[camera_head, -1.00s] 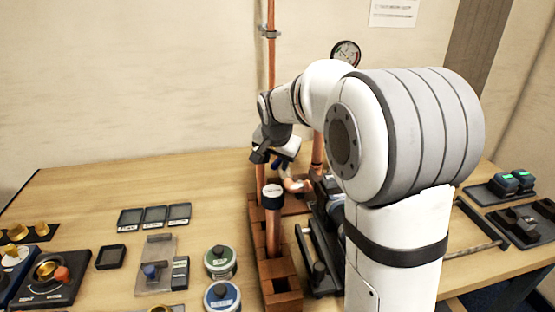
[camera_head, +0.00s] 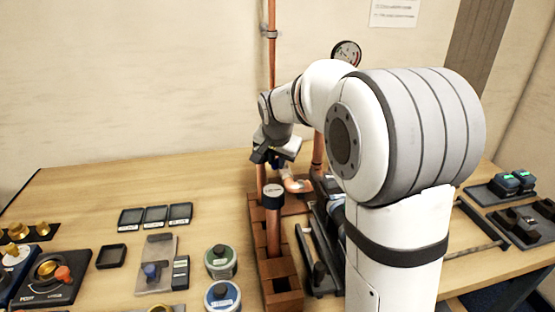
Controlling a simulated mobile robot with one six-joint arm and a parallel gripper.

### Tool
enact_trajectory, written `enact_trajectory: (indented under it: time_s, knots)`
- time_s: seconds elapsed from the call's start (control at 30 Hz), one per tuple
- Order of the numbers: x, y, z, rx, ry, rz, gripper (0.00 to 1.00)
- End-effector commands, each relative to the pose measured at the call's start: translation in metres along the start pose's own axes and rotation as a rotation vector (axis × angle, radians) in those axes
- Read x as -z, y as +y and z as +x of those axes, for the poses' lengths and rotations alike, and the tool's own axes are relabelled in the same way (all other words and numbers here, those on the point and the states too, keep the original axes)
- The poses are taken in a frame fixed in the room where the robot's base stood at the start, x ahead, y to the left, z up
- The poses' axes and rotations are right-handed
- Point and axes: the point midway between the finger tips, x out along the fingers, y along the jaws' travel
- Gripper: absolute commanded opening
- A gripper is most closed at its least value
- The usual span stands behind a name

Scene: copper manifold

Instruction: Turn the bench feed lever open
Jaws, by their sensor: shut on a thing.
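My gripper (camera_head: 273,158) is at the back of the bench, beside the upright copper pipe (camera_head: 271,90). A copper elbow (camera_head: 297,185) lies just below and right of the gripper.
A short capped copper pipe (camera_head: 272,225) stands in a row of brick-brown blocks (camera_head: 280,282) in front of the gripper. A round gauge (camera_head: 346,53) is on the wall behind. Round green and blue tins (camera_head: 221,262) sit left of the blocks. The back left bench is clear.

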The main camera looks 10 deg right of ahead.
Motion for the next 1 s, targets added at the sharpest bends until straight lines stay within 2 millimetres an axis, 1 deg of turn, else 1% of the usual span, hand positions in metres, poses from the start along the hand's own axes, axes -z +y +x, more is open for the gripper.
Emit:
enact_trajectory:
  time_s: [0.17,0.5,0.7,1.0]
  knots:
    - [0.001,0.004,-0.001,0.013,-0.008,-0.031,0.0]
    - [0.006,0.02,-0.002,0.091,-0.047,-0.218,0.0]
    - [0.009,0.026,-0.002,0.126,-0.065,-0.302,0.0]
    - [0.009,0.027,-0.003,0.136,-0.069,-0.328,0.0]
